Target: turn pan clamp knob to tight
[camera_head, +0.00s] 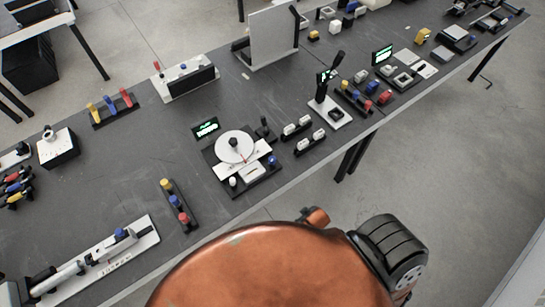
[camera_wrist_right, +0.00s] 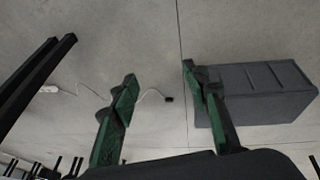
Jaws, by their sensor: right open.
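In the head view, a device with a round white disc (camera_head: 236,146) and a black centre knob (camera_head: 233,142) stands on the dark table, with a small lit display behind it. My left gripper is not in view.
The long dark table (camera_head: 125,185) crosses the head view diagonally, crowded with devices. A rack of coloured pieces (camera_head: 176,206) lies near its front edge, and a long white-based device (camera_head: 98,262) at lower left. A grey box (camera_wrist_right: 258,92) stands beyond the gripper in the right wrist view.

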